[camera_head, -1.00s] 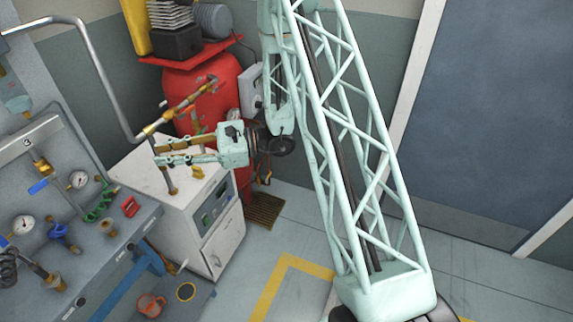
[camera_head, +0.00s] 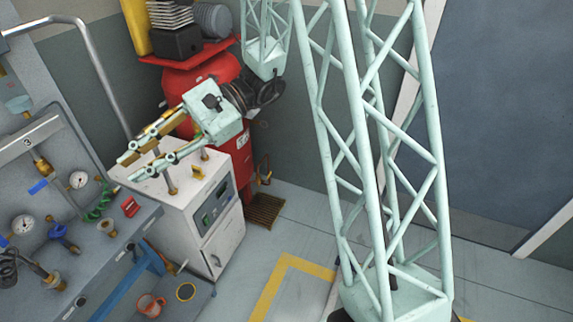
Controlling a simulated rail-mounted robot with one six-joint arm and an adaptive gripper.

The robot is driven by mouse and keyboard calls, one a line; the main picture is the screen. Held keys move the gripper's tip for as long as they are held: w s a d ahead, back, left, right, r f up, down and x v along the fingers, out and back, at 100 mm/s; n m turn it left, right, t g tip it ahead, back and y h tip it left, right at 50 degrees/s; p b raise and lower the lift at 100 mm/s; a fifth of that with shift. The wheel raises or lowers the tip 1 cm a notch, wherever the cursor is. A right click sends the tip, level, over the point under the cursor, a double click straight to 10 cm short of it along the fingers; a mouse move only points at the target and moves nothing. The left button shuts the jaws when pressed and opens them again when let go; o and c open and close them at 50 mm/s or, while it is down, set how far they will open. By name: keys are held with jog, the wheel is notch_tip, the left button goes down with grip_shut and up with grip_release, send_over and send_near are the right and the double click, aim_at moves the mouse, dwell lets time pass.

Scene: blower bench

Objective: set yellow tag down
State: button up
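My gripper (camera_head: 128,168) hangs over the top of the white cabinet, its two pale green fingers with brown pads pointing down to the left. The fingers run side by side, close together. I cannot tell whether anything thin is between them. I cannot make out a yellow tag for certain. A small yellow piece (camera_head: 198,173) sits on the right part of the white cabinet (camera_head: 222,168), apart from my fingertips; it is too small to identify.
A grey panel bench (camera_head: 75,220) with gauges, a blue valve and a green coil stands at left. A bent grey pipe (camera_head: 92,55) rises behind it. A red tank (camera_head: 215,72) stands behind my gripper. Floor with yellow marking (camera_head: 290,262) is open at centre.

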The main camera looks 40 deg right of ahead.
jog(key=s+d+r+n+g+h, duration=0.1)
jog(key=s+d+r+n+h, duration=0.2)
jog(key=s, duration=0.7)
jog(key=s+r+n+g+h, duration=0.15)
jog(key=s+n+h, duration=0.25)
jog(key=s, duration=0.6)
jog(key=s+d+r+n+t+h, duration=0.2)
jog(key=s+d+r+t+h, duration=0.1)
jog(key=d, duration=0.4)
jog(key=s+d+r+n+t+h, duration=0.3)
jog(key=s+d, duration=0.3)
jog(key=d, duration=0.2)
jog(key=shift+r+h, duration=0.45)
jog(key=shift+h, duration=0.45)
jog(key=shift+t, duration=0.25)
